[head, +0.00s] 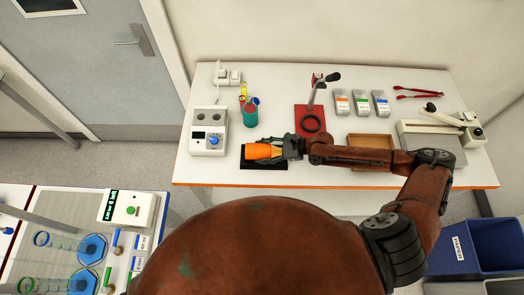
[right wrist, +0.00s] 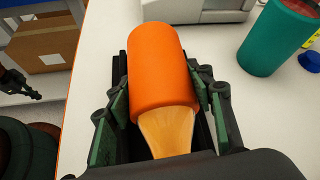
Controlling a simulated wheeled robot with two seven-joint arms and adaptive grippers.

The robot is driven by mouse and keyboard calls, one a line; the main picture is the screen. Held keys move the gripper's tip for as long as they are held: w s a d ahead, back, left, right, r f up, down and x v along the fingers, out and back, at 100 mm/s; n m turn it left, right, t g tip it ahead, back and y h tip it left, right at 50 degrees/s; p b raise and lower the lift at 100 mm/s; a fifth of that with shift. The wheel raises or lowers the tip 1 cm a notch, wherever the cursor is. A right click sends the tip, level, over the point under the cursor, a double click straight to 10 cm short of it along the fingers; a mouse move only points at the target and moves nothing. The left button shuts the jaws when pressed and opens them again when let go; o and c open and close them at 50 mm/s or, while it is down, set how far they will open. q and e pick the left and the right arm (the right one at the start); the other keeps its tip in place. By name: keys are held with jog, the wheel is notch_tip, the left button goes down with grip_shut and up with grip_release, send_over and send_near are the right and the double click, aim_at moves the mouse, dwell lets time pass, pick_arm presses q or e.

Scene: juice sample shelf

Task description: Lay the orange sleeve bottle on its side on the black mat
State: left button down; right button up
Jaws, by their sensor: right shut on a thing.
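The orange sleeve bottle (head: 262,152) lies on its side at the black mat (head: 264,166) near the table's front edge. In the head view it covers much of the mat; I cannot tell whether it touches it. My right gripper (head: 286,148) comes from the right and is shut on the bottle. In the right wrist view the bottle's orange sleeve (right wrist: 158,70) points away between the two fingers (right wrist: 165,105), with its pale amber neck toward the palm.
A white device with a blue knob (head: 208,131) stands left of the mat, and a green cup (head: 250,116) stands behind it. A red stand (head: 308,118) is behind the gripper. A shallow wooden tray (head: 370,140) lies behind my right forearm.

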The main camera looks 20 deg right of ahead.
jog(key=shift+s+f, duration=0.25)
jog(key=shift+s, duration=0.05)
jog(key=o, duration=1.8)
jog(key=shift+f, duration=0.1)
jog(key=shift+s, duration=0.1)
jog(key=shift+d+r, duration=0.25)
jog(key=v, duration=1.1)
jog(key=shift+d+r, duration=0.15)
jog(key=shift+r, duration=0.05)
